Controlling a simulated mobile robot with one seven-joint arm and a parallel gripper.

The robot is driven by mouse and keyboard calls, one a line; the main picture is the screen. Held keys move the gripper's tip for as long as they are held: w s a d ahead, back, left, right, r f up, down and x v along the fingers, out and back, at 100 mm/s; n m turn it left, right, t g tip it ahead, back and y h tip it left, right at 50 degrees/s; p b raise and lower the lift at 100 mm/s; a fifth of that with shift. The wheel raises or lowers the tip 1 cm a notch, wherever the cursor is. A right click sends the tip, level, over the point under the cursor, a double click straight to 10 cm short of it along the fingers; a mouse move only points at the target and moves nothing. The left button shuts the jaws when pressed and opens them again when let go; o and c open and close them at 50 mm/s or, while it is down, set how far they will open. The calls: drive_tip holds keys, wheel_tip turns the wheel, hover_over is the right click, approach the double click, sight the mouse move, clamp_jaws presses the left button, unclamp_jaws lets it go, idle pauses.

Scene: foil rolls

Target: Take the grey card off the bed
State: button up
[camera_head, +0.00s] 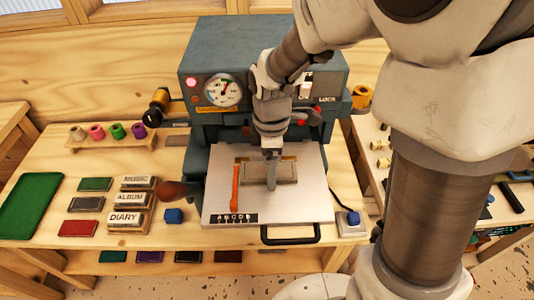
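The grey card (287,172) lies flat on the pale bed (308,208) that sticks out of the front of the dark teal press. Small gold-coloured pieces show at its back edge. My gripper (271,187) points down over the card, and its fingers cover part of the card's middle. The fingers look like one narrow upright shape from here. I cannot tell whether they touch the card, or whether they are apart or closed.
An orange bar (236,188) lies on the bed left of the card. The press head (243,55) stands close behind my gripper. A black handle (291,236) is at the bed's front. Blocks marked DIARY (127,220) and ALBUM and several coloured cards lie to the left.

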drive_tip(key=c, duration=1.1)
